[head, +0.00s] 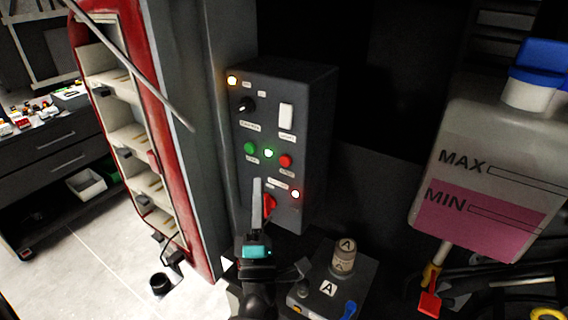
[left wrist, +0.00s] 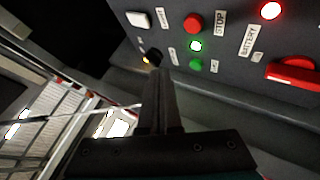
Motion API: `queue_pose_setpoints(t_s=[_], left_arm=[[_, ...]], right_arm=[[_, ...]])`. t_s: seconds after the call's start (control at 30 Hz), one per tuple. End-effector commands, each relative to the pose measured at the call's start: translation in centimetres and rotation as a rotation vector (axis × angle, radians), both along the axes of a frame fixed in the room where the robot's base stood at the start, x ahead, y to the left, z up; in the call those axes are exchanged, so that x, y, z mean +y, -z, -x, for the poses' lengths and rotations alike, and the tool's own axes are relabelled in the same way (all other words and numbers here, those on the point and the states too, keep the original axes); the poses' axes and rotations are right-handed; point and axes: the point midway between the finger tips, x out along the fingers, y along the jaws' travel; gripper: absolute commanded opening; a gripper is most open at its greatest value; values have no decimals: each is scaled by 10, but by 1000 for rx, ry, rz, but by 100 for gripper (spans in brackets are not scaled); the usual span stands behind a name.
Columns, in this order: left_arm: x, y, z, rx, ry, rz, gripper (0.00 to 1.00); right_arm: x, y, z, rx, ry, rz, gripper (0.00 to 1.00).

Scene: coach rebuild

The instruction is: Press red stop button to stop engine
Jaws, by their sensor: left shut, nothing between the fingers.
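The red stop button (head: 285,161) sits on the front of a dark grey control box (head: 315,130). It also shows in the left wrist view (left wrist: 193,24), beside a STOP label. A green button (head: 250,148) is to its left, with a lit green lamp (head: 268,153) between them. My left gripper (head: 257,183) is shut and empty, pointing up in front of the box's lower part, below the buttons. In the left wrist view its fingertips (left wrist: 157,75) appear below and left of the stop button, apart from it. My right gripper is not in view.
The box also carries a black knob (head: 246,105), a white switch (head: 286,117), a lit red lamp (head: 295,194) and a red battery switch (head: 269,204) partly behind my gripper. A tank with pink liquid (head: 490,180) stands right. A box marked A (head: 335,288) is below.

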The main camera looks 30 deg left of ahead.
Motion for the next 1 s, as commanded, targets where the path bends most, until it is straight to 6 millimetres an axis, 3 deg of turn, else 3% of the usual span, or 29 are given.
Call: queue_pose_setpoints(t_s=[0.2,0.43,1.0], left_arm=[[-2,2,-33,-2,-1,2,0],[-4,2,-57,-1,0,1,0],[-5,1,-65,2,0,1,0]], right_arm=[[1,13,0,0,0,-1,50],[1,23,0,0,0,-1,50],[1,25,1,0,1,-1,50]])
